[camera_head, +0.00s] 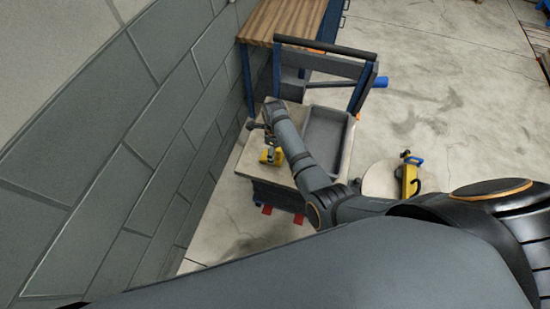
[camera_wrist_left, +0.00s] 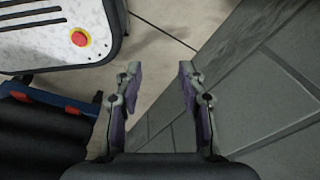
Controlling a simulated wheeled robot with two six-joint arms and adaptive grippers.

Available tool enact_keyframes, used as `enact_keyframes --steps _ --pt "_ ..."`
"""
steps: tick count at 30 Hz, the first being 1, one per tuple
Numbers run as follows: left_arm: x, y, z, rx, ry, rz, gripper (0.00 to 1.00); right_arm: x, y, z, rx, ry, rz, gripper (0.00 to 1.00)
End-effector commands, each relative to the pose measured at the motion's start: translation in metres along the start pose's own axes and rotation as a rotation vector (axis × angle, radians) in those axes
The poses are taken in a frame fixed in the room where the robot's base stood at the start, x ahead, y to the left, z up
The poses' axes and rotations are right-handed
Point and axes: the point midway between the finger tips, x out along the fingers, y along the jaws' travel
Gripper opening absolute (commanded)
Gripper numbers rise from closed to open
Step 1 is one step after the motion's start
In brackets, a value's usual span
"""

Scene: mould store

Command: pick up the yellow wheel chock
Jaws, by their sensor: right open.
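The yellow wheel chock (camera_head: 271,157) sits on the light top of a small cart (camera_head: 246,163) beside the wall in the head view. My right gripper (camera_head: 270,147) is directly over the chock, pointing down at it, and is open. The fingers and chock overlap in this view, so I cannot tell whether they touch. My left gripper (camera_wrist_left: 159,72) is open and empty in the left wrist view, with bare floor and grey wall beyond it.
A grey tray (camera_head: 327,138) lies at the cart's right side. A wooden-topped bench (camera_head: 283,20) stands behind. A yellow and blue object (camera_head: 409,176) stands to the right. The left wrist view shows a pale panel with a red button (camera_wrist_left: 80,38). Open floor (camera_head: 440,80) lies right.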

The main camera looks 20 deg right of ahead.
Motion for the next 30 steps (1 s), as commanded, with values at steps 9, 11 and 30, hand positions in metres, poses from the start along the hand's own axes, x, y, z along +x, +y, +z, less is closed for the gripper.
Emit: enact_keyframes --steps 9,11,30 --pt "0.055 0.004 0.027 0.001 -0.031 0.0 0.4 0.048 0.0 -0.002 0.0 0.0 0.0 0.75" --pt "0.053 0.004 0.027 0.001 -0.032 0.0 0.4 0.046 0.0 -0.002 0.0 0.0 0.0 0.75" --pt "0.051 0.004 0.024 0.001 -0.027 0.0 0.4 0.044 0.0 -0.002 0.0 0.0 0.001 0.09"
